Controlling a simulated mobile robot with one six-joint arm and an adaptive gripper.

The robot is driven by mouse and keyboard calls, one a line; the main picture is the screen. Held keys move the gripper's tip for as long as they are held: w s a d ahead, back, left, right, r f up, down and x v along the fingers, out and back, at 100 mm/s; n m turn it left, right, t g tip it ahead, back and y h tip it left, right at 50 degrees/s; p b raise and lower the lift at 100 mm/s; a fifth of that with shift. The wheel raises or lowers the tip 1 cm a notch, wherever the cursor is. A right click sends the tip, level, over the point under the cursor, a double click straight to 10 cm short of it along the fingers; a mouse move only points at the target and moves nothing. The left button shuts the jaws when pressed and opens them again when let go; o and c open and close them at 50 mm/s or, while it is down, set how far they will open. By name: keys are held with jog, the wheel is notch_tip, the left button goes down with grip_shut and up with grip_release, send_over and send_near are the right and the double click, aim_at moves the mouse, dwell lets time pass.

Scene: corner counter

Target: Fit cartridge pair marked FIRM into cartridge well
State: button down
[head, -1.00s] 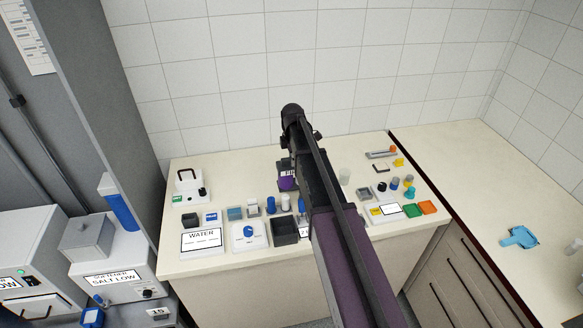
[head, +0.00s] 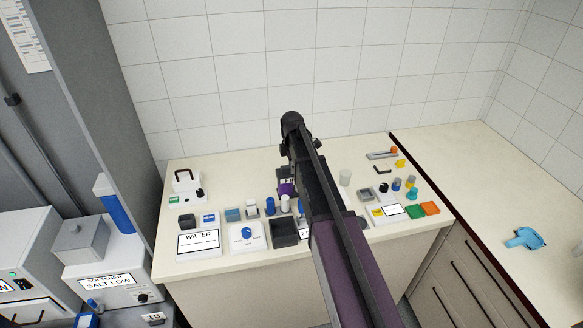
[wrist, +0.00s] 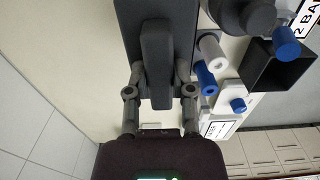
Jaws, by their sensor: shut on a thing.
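My gripper shows in the wrist view (wrist: 158,85), its two fingers closed around a dark grey bar-shaped piece (wrist: 156,50). A wider dark block lies behind or under this piece; I cannot tell whether the two are joined. No FIRM mark is readable. In the head view my arm hides the gripper. A dark housing with a small label and a purple part (head: 286,187) shows just left of my arm. A white cylinder (wrist: 211,50) and a blue cylinder (wrist: 206,78) stand close to the right of the gripper in the wrist view. I cannot make out the cartridge well.
An open black box (head: 284,233), a blue-knob panel (head: 248,236) and a WATER panel (head: 198,242) line the counter's front left of my arm. Several small parts and a panel with green and orange pads (head: 413,210) sit at right. The right counter (head: 485,170) is mostly clear.

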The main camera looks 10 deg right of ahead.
jog(key=shift+c, duration=2.4)
grip_release()
jog(key=shift+r, duration=0.15)
notch_tip(320, 180, up, 12)
jog(key=p, duration=1.2)
jog(key=s+a+m, duration=0.2)
jog(key=s+m, duration=1.6)
jog(key=s, duration=1)
jog(key=shift+a, duration=0.25)
